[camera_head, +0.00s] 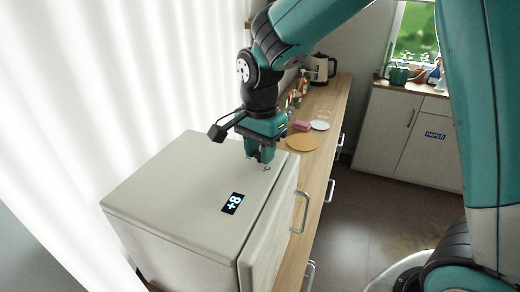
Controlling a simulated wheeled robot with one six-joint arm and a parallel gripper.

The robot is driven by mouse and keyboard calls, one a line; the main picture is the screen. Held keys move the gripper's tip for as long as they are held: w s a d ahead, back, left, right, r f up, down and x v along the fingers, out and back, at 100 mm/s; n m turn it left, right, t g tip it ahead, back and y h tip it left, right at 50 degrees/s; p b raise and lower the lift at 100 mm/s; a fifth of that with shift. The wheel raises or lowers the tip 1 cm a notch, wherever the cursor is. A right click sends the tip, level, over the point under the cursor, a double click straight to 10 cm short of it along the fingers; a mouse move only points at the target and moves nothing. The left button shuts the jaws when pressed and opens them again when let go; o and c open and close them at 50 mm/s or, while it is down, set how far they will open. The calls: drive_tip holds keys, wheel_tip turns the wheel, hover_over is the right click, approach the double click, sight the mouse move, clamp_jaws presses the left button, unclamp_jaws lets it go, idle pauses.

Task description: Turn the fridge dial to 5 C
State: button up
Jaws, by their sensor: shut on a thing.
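The small cream fridge (165,200) stands at the left end of the wooden counter. A dark display (232,203) on its top reads +8, turned sideways in the picture. My gripper (262,158) points down onto the fridge top, near its far right corner, and is shut on the dial. The dial itself is hidden by the fingers. A few small dark marks show on the fridge top just beside the fingertips, too small to read.
The wooden counter (328,110) behind the fridge holds a kettle (321,68), a round board (302,142), a pink item (302,125) and small bottles. A white cabinet (408,125) stands at the back; open floor lies between.

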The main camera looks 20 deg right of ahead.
drive_tip(key=o, duration=0.9)
drive_tip(key=shift+r, duration=0.15)
wheel_tip(320, 180, up, 17)
drive_tip(key=b, duration=0.3)
drive_tip(key=shift+r, duration=0.15)
